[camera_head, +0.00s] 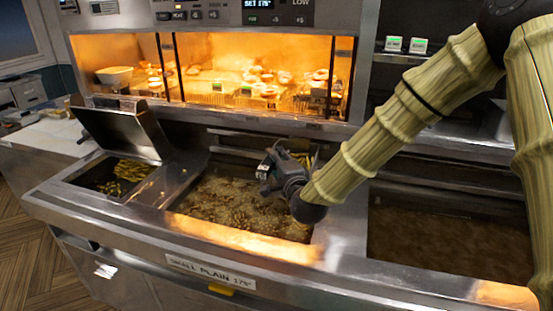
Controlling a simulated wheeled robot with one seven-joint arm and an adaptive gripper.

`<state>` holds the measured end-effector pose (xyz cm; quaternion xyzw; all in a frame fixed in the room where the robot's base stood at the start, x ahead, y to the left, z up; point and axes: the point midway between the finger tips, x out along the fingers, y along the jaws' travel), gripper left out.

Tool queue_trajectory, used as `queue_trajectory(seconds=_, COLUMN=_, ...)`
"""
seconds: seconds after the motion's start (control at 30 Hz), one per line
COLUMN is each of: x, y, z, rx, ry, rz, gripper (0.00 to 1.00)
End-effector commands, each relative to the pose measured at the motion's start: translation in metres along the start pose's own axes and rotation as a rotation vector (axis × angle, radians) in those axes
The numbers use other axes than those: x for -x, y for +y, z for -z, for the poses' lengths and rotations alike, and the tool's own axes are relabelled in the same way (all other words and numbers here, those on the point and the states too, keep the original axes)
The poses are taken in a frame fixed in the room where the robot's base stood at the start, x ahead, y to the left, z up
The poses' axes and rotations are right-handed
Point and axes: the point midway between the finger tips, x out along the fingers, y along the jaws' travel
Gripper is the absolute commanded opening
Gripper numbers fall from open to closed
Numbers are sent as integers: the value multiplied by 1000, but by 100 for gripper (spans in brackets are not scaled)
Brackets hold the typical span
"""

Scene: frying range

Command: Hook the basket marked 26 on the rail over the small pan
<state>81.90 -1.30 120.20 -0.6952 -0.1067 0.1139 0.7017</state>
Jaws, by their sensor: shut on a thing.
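My gripper (268,170) is over the right part of the middle pan (213,190), whose oil is bubbling with golden pieces in it. A plate on the front edge below reads "SMALL PLAIN 175°" (210,271). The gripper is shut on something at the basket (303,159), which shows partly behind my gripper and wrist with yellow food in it. My arm hides most of the basket, and no number 26 can be read. A metal rail (232,133) runs along the back of the pan; I cannot tell whether the basket touches it.
At left, a bin (125,180) of fries stands below a raised metal lid (120,128). At right is a wider pan (440,240) of dark oil. A lit warming cabinet (250,60) stands behind. Two green-labelled boxes (406,45) sit on the upper right shelf.

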Motion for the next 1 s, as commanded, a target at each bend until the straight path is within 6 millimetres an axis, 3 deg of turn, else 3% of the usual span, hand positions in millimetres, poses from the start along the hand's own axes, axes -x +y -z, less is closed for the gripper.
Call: queue_trajectory(seconds=1.0, x=0, y=12, z=0, rx=1, ry=0, rz=1, gripper=0)
